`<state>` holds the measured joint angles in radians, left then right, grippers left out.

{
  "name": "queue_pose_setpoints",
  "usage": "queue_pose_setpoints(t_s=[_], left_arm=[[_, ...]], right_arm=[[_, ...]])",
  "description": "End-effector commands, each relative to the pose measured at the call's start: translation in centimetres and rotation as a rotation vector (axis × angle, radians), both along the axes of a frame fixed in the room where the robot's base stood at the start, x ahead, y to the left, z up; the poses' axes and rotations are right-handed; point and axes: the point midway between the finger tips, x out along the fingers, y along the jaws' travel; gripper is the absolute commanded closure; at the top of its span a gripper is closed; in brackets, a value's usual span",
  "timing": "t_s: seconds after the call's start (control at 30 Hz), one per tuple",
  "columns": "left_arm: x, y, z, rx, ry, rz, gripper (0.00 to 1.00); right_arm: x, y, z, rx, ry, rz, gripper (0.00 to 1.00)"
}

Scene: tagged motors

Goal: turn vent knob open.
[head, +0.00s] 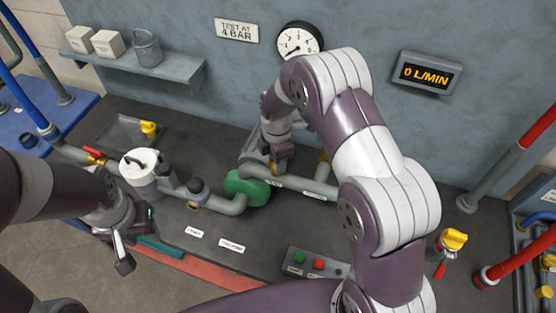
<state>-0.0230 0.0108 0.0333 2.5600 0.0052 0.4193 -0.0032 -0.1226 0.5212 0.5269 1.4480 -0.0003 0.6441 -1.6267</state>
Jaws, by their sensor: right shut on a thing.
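My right gripper (279,158) reaches down to the pipe line at the middle of the bench and is shut on a small yellow part there, which appears to be the vent knob (277,169). The fingers and wrist cover most of it, so its angle cannot be read. My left gripper (130,249) hangs at the lower left, near the bench's front edge, with its fingers apart and nothing between them.
A green pump (247,188) and a white-lidded canister (140,165) sit along the grey pipe. A gauge (299,41) and a display reading 0 L/MIN (426,75) hang on the wall. A button box (316,263) stands at the front. A yellow-topped valve (453,240) is at right.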

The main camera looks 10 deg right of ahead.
Motion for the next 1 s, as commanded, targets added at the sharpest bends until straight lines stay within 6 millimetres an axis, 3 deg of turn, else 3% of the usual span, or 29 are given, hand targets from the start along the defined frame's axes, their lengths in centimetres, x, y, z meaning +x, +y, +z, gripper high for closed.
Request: queue_pose_setpoints(t_s=[0.57,0.6,0.67,1.0], left_arm=[[0.01,0.0,-0.06,0.0,0.0,0.0,0.6],[0.0,0.0,-0.06,0.0,0.0,0.0,0.6],[0.0,0.0,-0.06,0.0,0.0,0.0,0.6],[0.0,0.0,-0.4,0.0,0.0,0.0,0.6]], right_arm=[[0.09,0.15,0.09,0.001,-0.003,0.029,0.99],[0.08,0.15,0.09,0.001,-0.003,0.028,0.59],[0.06,0.13,0.07,0.001,-0.002,0.028,0.43],[0.08,0.06,0.44,0.0,-0.003,0.028,0.43]])
